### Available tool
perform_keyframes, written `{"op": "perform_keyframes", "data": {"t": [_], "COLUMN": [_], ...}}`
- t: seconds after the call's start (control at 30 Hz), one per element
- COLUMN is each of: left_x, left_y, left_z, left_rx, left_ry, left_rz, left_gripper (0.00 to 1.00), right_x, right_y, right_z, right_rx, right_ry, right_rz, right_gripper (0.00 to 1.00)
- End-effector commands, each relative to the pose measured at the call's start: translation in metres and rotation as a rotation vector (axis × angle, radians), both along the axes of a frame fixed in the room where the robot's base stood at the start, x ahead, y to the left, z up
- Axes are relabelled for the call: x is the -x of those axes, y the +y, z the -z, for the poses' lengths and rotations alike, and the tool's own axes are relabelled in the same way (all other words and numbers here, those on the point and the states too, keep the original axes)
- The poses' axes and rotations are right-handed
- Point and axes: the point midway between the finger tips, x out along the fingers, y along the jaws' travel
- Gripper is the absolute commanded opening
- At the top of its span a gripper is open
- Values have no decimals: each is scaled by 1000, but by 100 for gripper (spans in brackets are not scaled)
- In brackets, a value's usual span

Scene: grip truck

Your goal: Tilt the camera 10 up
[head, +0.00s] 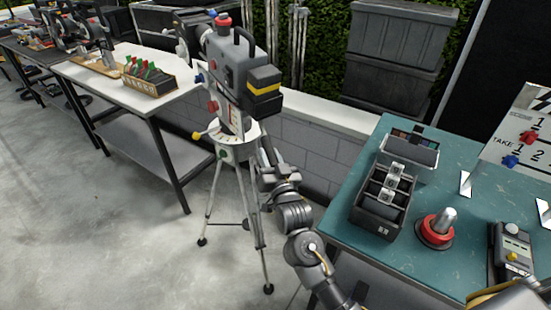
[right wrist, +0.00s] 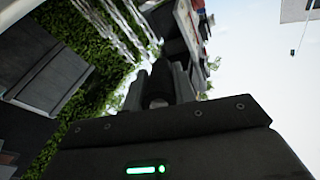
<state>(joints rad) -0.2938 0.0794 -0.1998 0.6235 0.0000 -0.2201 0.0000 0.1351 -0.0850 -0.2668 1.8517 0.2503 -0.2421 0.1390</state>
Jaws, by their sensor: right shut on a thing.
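The grey film camera (head: 228,72) stands on a tripod (head: 241,200), with a black front box that has a yellow band. Below its body is a pale head plate (head: 240,139) with scale marks and small coloured knobs. My right gripper (head: 263,158) is beside this head, on its right and below the front box. In the right wrist view, the right gripper (right wrist: 160,88) is shut on a dark round bar (right wrist: 158,90), which looks like a handle. Where the bar joins the head is hidden. The scale reading is too small to tell. My left gripper is not in view.
A teal table (head: 340,225) at right holds a black box (head: 383,205), a red-based knob (head: 436,230), a handheld device (head: 512,250) and a clapperboard (head: 525,135). A white-topped bench (head: 120,95) is at left. A low block wall (head: 300,140) runs behind the tripod.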

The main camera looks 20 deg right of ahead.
Motion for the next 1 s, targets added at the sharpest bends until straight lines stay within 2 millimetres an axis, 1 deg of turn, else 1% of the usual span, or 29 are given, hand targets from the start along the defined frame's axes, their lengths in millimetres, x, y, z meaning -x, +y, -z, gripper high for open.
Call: {"op": "perform_keyframes", "data": {"t": [0.17,0.2,0.33,0.57,0.67,0.77,0.87,1.0], "left_x": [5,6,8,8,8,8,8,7], "left_y": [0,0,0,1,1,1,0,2], "left_z": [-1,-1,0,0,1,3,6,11], "left_rx": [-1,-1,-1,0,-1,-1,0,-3], "left_ry": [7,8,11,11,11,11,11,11], "left_rz": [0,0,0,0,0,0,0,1], "left_gripper": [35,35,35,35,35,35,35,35], "right_x": [0,0,0,0,3,14,32,61], "right_y": [0,0,0,-1,-1,-1,-1,-2], "right_z": [-1,-1,-1,0,1,4,7,13], "right_rx": [2,2,2,1,1,0,1,0], "right_ry": [1,1,1,1,2,3,3,5], "right_rz": [1,1,1,1,1,1,1,2], "right_gripper": [0,31,48,49,49,49,49,49]}}
